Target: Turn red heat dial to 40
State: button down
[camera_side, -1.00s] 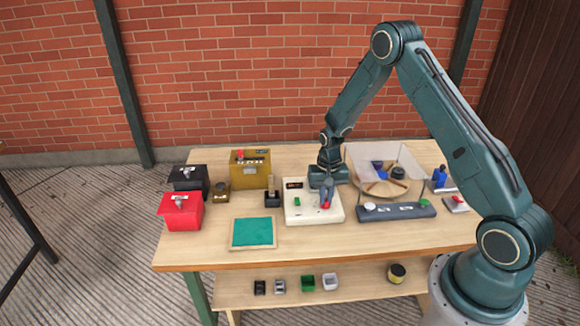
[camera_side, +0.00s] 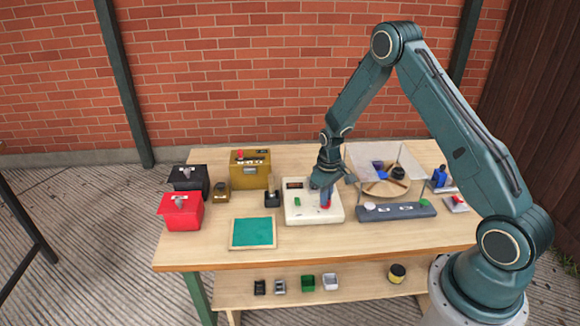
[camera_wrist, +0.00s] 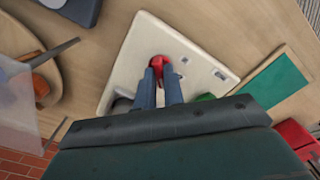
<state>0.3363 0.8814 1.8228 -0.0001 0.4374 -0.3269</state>
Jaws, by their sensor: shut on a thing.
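The red heat dial (camera_wrist: 155,63) is on top of a white box (camera_side: 300,217) in the middle of the table. My gripper (camera_side: 326,203) reaches down onto the box from above. In the wrist view its two fingers (camera_wrist: 158,75) are shut on the red dial, one on each side. A little red shows between the fingers in the side view. The dial's pointer and any scale marks are hidden or too small to read. A small dark display (camera_side: 294,185) and a green button (camera_side: 297,202) are also on the white box.
A grey bar-shaped panel (camera_side: 400,212) stands close to the right of the box. A clear-walled round wooden tray (camera_side: 385,189) is behind it. A black stand with a wooden handle (camera_side: 272,199) and a teal mat (camera_side: 252,232) are to the left.

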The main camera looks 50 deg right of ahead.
jog(key=n, duration=0.4)
jog(key=shift+n, duration=0.3)
jog(key=n, duration=0.4)
dwell(0.4)
jog(key=c, duration=1.5)
grip_release()
jog(key=shift+r, duration=0.1)
notch_tip(320, 180, up, 14)
